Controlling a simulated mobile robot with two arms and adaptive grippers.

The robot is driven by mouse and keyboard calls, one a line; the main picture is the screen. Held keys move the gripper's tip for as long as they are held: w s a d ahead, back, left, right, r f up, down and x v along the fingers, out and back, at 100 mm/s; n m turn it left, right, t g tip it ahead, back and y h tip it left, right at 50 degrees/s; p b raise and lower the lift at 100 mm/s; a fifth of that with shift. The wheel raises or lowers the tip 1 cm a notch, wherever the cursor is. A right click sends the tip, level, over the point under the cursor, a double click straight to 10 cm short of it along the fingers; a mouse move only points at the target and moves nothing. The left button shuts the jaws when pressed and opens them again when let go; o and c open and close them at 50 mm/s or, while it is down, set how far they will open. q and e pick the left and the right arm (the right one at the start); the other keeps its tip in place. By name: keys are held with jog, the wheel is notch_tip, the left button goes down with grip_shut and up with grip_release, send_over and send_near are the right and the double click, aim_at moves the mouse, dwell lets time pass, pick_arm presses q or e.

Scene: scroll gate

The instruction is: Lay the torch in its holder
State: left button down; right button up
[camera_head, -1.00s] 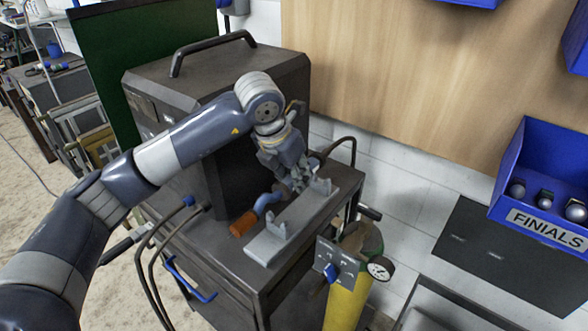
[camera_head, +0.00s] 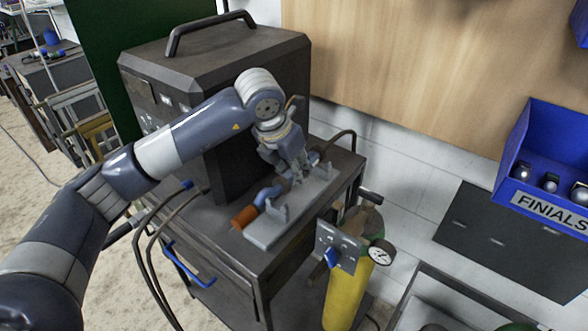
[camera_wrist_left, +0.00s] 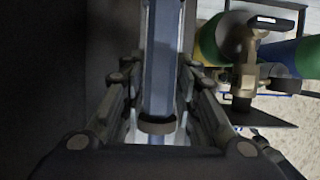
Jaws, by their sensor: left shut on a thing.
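The torch (camera_head: 267,194), blue with an orange end, is held by my left gripper (camera_head: 298,174) close to the holder. The holder (camera_head: 262,239) is a grey plate with two upright brackets on top of the dark cart. The torch runs along the plate's left, rear side, and its orange end sticks out past the near bracket (camera_head: 277,212). I cannot tell whether it touches the brackets. In the left wrist view, the fingers are shut around the torch's blue-grey body (camera_wrist_left: 162,65). The fingers hide part of the torch in the head view. My right gripper is not in view.
A dark machine box (camera_head: 230,62) stands on the cart behind the torch. A yellow cylinder (camera_head: 348,294) with a gauge stands right of the cart. Black hoses hang at the cart's left. A blue finials bin (camera_head: 545,160) is at the far right.

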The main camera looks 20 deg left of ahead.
pick_arm(q)
jog(key=shift+f, duration=0.1)
dwell(0.3)
jog(key=shift+f+b, duration=0.35)
jog(key=shift+b, duration=0.05)
jog(key=shift+f+b, duration=0.75)
jog(key=shift+f, duration=0.1)
jog(key=shift+f+b, duration=0.75)
jog(key=shift+b, duration=0.25)
dwell(0.4)
jog(key=c, duration=1.2)
grip_release()
jog(key=shift+s+f, duration=0.1)
